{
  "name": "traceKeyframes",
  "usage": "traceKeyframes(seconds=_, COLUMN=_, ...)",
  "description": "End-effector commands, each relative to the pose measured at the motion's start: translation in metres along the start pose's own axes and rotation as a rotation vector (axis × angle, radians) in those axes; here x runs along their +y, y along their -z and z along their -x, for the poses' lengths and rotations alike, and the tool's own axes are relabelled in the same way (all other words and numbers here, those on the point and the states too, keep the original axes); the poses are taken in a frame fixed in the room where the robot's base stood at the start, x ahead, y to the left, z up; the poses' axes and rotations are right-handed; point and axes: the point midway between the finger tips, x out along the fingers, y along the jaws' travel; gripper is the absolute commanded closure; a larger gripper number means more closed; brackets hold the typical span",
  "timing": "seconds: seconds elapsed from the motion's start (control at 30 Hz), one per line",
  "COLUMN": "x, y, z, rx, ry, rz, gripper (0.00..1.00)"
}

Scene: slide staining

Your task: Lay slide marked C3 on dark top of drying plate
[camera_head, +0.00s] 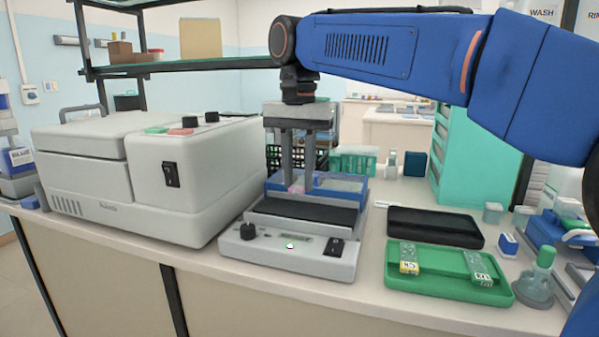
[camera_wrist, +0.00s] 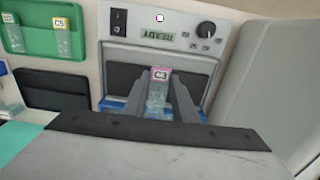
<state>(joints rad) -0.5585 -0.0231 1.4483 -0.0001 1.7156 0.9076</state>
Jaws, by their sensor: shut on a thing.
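My gripper (camera_head: 297,190) points straight down behind the dark top (camera_head: 300,215) of the drying plate, over a blue rack (camera_head: 345,193). It is shut on a glass slide with a pink label (camera_wrist: 160,74); the label's writing is too small to read surely. In the wrist view the slide (camera_wrist: 157,98) lies between the two fingers (camera_wrist: 158,88), label end toward the plate. The drying plate (camera_wrist: 160,55) shows a READY display, and its dark top (camera_wrist: 125,79) is bare on both sides of the fingers. I cannot tell whether the slide touches the rack.
A green tray (camera_head: 440,290) at right holds a yellow-labelled slide (camera_head: 409,258) and a white-labelled slide (camera_head: 480,270). A black tray (camera_head: 435,227) lies behind it. A large white machine (camera_head: 150,175) stands close on the left. A dropper bottle (camera_head: 540,275) stands at the right.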

Motion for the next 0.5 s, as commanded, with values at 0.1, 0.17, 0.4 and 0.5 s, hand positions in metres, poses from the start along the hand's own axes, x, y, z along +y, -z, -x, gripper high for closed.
traceKeyframes(seconds=0.1, x=0.0, y=0.0, z=-0.008, rx=-0.001, ry=-0.002, rz=0.0, gripper=0.98)
traceKeyframes(seconds=0.17, x=0.0, y=0.0, z=-0.012, rx=-0.001, ry=-0.001, rz=0.0, gripper=0.98)
traceKeyframes(seconds=0.4, x=0.0, y=0.0, z=-0.027, rx=0.0, ry=-0.001, rz=0.001, gripper=0.98)
traceKeyframes(seconds=0.5, x=0.0, y=0.0, z=-0.034, rx=-0.001, ry=-0.002, rz=0.001, gripper=0.98)
